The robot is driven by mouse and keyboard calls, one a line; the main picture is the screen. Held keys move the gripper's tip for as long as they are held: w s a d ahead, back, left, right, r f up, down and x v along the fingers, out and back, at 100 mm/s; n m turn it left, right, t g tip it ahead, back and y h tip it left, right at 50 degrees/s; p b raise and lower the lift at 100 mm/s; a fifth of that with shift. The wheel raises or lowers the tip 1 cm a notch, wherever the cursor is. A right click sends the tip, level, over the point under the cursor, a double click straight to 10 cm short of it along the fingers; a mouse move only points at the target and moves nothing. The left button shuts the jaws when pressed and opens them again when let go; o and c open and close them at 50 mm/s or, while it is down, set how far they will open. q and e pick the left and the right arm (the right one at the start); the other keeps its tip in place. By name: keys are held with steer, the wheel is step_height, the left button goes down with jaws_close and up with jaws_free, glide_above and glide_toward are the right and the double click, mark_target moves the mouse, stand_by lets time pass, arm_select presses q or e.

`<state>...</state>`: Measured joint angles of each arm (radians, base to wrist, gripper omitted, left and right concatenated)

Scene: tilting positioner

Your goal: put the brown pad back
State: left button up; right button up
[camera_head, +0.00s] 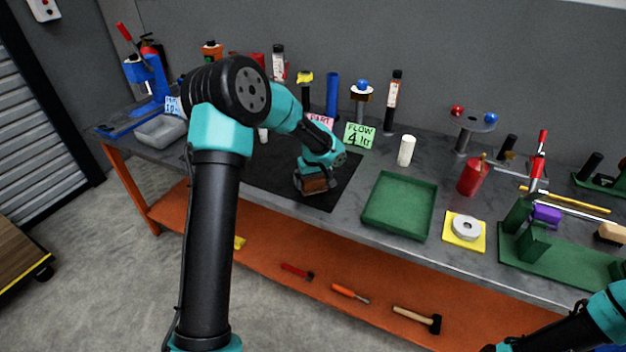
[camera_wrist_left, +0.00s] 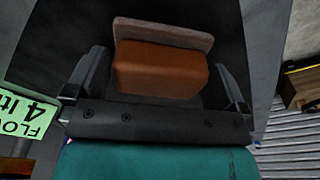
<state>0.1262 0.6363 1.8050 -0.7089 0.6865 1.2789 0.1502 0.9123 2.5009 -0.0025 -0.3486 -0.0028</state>
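The brown pad (camera_head: 314,186) is a small block on the black mat (camera_head: 342,183) in the head view. In the left wrist view the pad (camera_wrist_left: 160,70) has an orange-brown body with a duller brown strip along its far edge. My left gripper (camera_head: 314,180) points down over it. Its two fingers (camera_wrist_left: 160,62) stand on either side of the pad, with a narrow dark gap visible at each side, so it looks open around the pad. My right arm enters at the bottom right of the head view; its gripper is out of frame.
Right of the mat are a green tray (camera_head: 370,218), a white cylinder (camera_head: 406,150), a yellow plate (camera_head: 464,244) with a grey ring, and a red can (camera_head: 472,176). A green fixture (camera_head: 540,258) stands farther right. Bottles and posts line the back; a grey bin (camera_head: 160,131) is left.

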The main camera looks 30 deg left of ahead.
mark_target(315, 180)
arm_select(q)
step_height(315, 180, up, 12)
steer(key=d, duration=0.1)
steer(key=shift+s+r, duration=0.15)
steer(key=shift+s, duration=0.3)
